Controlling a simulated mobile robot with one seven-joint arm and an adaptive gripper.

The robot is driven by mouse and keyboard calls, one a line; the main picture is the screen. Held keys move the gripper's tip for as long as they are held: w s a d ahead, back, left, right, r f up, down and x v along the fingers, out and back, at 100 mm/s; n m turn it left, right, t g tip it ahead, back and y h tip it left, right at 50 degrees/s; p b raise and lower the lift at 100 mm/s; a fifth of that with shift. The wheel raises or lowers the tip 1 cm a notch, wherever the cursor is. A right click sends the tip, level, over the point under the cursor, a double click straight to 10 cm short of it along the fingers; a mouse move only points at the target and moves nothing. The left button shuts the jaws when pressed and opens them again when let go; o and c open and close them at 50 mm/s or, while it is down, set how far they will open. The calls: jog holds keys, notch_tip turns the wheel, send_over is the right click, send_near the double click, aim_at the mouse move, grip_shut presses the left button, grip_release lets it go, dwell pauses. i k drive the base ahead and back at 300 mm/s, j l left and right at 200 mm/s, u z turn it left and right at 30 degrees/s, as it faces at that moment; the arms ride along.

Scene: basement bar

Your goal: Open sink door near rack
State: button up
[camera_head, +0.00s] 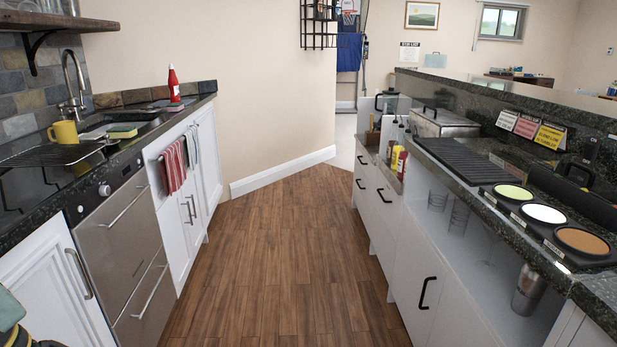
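The white sink cabinet stands on the left, below the sink (140,121) and its tall curved faucet (74,82). Its door nearer the rack (171,226) is shut and has a dark vertical handle. A second shut door with a similar handle is beside it on the far side. A black wire rack (55,155) lies on the counter, nearer to me than the sink. Red striped towels (173,168) hang on the cabinet front above the doors.
A steel appliance (125,240) with bar handles and a white cabinet (55,290) stand nearer on the left. A bar counter with white cabinets (408,262) lines the right. The wooden floor (275,265) between is clear.

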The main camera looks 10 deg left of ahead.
aim_at(171, 219)
jog(key=i+u, duration=0.2)
jog(key=i, duration=0.25)
jog(key=i+l+u, duration=0.15)
jog(key=i, duration=0.3)
jog(key=i+l+u, duration=0.2)
jog(key=i, duration=0.25)
jog(key=i+l+u, duration=0.2)
jog(key=i+u, duration=0.15)
jog(key=i, duration=0.15)
jog(key=i+l+u, duration=0.55)
jog(key=i+l, duration=0.25)
jog(key=i, duration=0.65)
jog(key=i+j, duration=0.1)
jog(key=j+u, duration=0.05)
jog(key=j, duration=0.05)
